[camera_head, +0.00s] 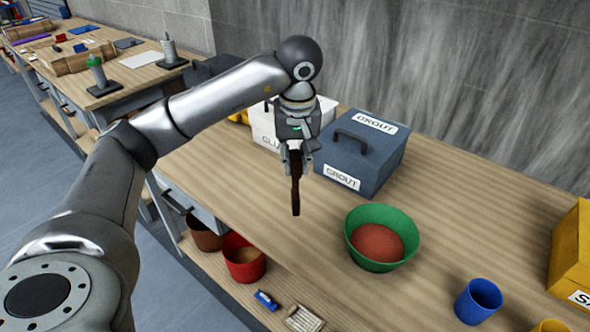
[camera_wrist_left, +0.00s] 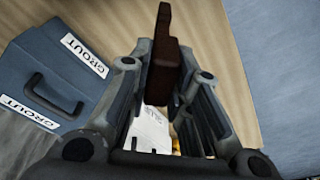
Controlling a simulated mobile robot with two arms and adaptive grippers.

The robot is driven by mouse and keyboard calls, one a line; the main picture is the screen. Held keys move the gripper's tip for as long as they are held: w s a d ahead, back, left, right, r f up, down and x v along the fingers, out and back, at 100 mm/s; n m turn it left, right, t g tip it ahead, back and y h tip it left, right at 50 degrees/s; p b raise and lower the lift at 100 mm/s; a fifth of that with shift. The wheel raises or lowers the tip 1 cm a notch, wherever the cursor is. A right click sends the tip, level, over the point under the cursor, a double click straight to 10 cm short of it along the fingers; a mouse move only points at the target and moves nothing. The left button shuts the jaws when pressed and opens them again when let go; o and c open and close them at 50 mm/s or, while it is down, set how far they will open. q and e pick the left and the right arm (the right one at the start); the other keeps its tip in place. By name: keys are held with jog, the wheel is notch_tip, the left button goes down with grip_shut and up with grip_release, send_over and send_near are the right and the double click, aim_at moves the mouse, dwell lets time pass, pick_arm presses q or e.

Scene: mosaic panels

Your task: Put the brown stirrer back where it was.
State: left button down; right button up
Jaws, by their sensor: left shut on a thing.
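The brown stirrer (camera_head: 295,188) hangs upright from my left gripper (camera_head: 295,152). The gripper is shut on its upper part and holds it above the wooden bench (camera_head: 240,205), left of the green bowl. In the left wrist view the stirrer (camera_wrist_left: 170,62) stands between the two fingers (camera_wrist_left: 172,95). The green bowl (camera_head: 364,262) holds reddish-brown material (camera_head: 377,244). My right gripper is not in view.
A dark blue-grey box marked GROUT (camera_head: 362,160) and a white box (camera_head: 268,130) stand behind my left gripper. A blue cup (camera_head: 478,302) and a yellow box (camera_head: 572,255) are at the right. A red bucket (camera_head: 243,262) sits on the lower shelf.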

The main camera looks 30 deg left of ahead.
aim_at(295, 185)
pick_arm(q)
jog(key=shift+w+a+f, duration=0.25)
jog(key=shift+w+f, duration=0.15)
jog(key=shift+f, duration=0.1)
jog(key=shift+w+a+f, duration=0.25)
jog(key=shift+w+f, duration=0.15)
jog(key=shift+f, duration=0.1)
jog(key=f+p, duration=0.1)
jog(key=f, duration=0.1)
jog(key=f+p, duration=0.1)
jog(key=shift+w+a+f, duration=0.15)
jog(key=shift+w+f, duration=0.05)
jog(key=shift+f, duration=0.15)
jog(key=shift+f, duration=0.15)
jog(key=c, duration=1.3)
grip_release()
